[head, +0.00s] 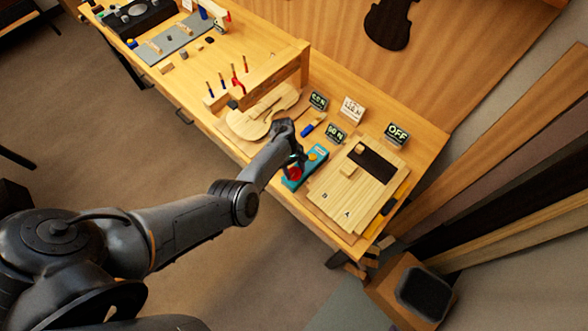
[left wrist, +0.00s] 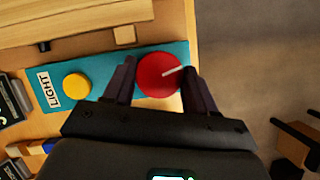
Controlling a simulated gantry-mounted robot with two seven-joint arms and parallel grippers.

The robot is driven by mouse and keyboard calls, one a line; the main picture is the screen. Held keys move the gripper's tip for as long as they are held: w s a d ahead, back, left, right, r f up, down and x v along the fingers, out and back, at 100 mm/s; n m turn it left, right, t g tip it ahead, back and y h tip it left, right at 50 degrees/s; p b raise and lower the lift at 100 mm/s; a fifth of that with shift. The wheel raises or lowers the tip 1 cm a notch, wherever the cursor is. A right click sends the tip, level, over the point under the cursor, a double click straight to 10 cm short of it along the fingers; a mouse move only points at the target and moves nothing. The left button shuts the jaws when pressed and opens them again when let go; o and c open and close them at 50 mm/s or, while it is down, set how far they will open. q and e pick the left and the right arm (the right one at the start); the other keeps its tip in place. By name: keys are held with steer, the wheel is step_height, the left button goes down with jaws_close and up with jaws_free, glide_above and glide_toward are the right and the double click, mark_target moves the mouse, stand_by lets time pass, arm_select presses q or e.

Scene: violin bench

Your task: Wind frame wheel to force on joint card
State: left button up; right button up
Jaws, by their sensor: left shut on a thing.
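The red wheel (left wrist: 155,75) with a white line on it sits on a teal base (left wrist: 60,62). My left gripper (left wrist: 158,82) has its two dark fingers on either side of the wheel and is shut on it. In the head view the left gripper (head: 298,160) reaches down at the teal base (head: 316,165), with the red wheel (head: 293,173) partly hidden by it. A white card (head: 352,109) and dark cards with light lettering (head: 318,101) (head: 335,134) stand behind; their small figures are hard to read. Another card reads OFF (head: 397,135). My right gripper is not in view.
A yellow button (left wrist: 77,86) and a LIGHT label (left wrist: 46,91) are on the teal base. A wooden board (head: 340,195) lies to the right, near the bench's front edge.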

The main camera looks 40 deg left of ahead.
arm_select(q)
steer(key=shift+m+g+y, duration=0.3)
steer(key=shift+m+g, duration=0.1)
steer(key=shift+m, duration=0.9)
steer(key=shift+w, duration=0.1)
steer(key=o, duration=1.1)
steer(key=shift+c, duration=0.2)
steer(key=shift+r, duration=0.1)
steer(key=p+v, duration=0.1)
steer(key=v, duration=0.9)
steer(key=shift+r, duration=0.3)
steer(key=shift+w+a, duration=0.1)
steer(key=shift+a, duration=0.05)
